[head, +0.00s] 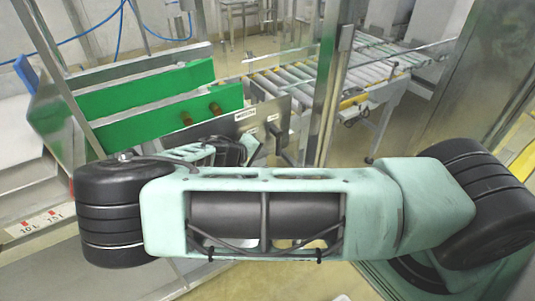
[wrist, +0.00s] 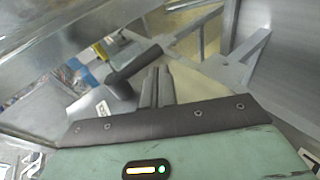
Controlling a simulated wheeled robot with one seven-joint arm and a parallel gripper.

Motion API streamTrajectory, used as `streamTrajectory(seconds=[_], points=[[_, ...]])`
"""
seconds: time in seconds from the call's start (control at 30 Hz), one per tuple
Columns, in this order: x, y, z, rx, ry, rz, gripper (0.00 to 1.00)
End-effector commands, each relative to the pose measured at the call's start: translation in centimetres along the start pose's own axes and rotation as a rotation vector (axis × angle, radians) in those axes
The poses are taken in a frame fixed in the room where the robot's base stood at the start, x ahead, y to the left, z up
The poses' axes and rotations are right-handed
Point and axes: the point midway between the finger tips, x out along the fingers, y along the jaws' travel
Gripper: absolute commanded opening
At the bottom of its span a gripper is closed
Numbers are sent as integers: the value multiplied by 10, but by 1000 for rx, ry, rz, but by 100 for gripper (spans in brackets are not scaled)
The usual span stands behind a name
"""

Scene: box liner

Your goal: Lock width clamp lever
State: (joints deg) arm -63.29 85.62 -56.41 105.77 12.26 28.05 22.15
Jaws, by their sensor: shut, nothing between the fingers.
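The clamp lever (wrist: 136,67) is a dark grey handle on a round hub, close to my gripper in the wrist view. Its bar slants up to the right from the hub, beside a small white label. My gripper (wrist: 155,72) is shut and empty, with its fingers together just right of the hub and below the lever's upper end. I cannot tell whether the fingers touch the lever. In the head view, my wrist is partly hidden behind my arm, in front of a metal plate (head: 256,118) with small white labels. A small dark handle on that plate may be the lever.
Green guide boards (head: 150,108) with brown knobs stand left of the plate. A roller conveyor (head: 325,75) runs behind. A metal post (head: 335,85) rises close to the right of the plate. A ruled scale strip (head: 40,222) lies at the left.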

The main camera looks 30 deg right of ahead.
Motion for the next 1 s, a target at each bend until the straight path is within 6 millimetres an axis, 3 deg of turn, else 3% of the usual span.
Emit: streamTrajectory(seconds=[0.2, 0.4, 1.0], points=[[-48, -2, -1, 1, 5, -4, 0], [-75, -1, 0, -1, 3, -2, 0], [-83, 0, 0, 0, 1, -1, 0]])
